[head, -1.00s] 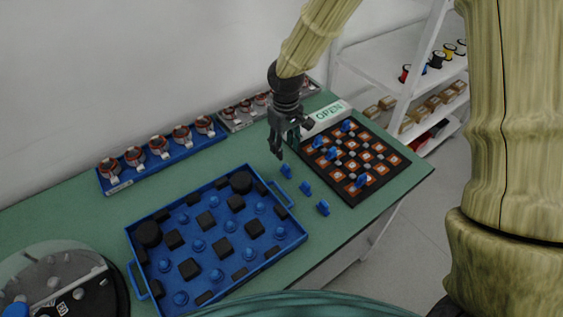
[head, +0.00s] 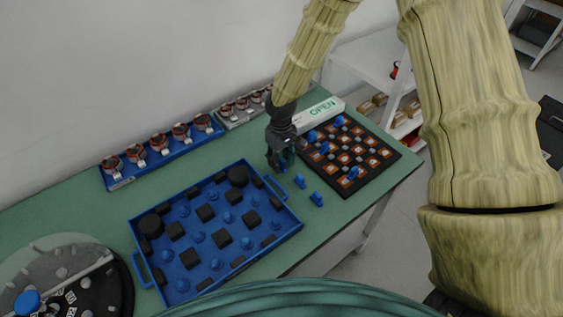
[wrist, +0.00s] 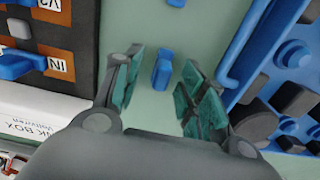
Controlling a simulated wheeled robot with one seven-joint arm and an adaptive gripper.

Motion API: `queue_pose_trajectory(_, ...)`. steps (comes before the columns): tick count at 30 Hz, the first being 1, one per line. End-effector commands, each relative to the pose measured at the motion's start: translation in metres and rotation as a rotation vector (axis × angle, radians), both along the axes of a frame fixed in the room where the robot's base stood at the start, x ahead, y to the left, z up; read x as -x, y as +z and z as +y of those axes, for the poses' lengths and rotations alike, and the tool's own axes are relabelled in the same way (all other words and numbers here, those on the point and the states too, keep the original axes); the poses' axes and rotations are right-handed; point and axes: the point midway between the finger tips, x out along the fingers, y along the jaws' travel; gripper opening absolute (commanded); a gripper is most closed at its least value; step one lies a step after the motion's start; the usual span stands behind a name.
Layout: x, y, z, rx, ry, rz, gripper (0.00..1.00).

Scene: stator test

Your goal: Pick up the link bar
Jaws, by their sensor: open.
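A small blue link bar (wrist: 162,72) lies on the green table, between the two fingers of my gripper (wrist: 160,92) in the wrist view. The fingers stand apart on either side of it, with green gaps showing, so they do not grip it. In the head view my gripper (head: 280,163) is low over the table and mostly hides this bar. Two more blue link bars, a nearer one (head: 299,181) and the nearest (head: 317,199), lie in a row on the bare table. I cannot tell the exact height of the fingertips above the table.
A blue tray (head: 133,226) with black blocks and blue pegs stands left of the gripper. A black board (head: 376,176) with orange squares and several blue bars is to the right.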

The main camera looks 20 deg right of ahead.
Motion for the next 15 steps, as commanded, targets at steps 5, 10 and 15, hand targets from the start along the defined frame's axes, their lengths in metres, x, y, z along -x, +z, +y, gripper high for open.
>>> queue_pose_trajectory(5,0.0002,-0.0071,-0.0002,0.0,0.001,-0.001,0.41)
queue_pose_trajectory(10,0.0002,-0.0081,0.0002,0.0,0.001,-0.001,0.41)
queue_pose_trajectory(15,0.0004,-0.008,-0.0001,0.0,0.001,-0.001,0.23)
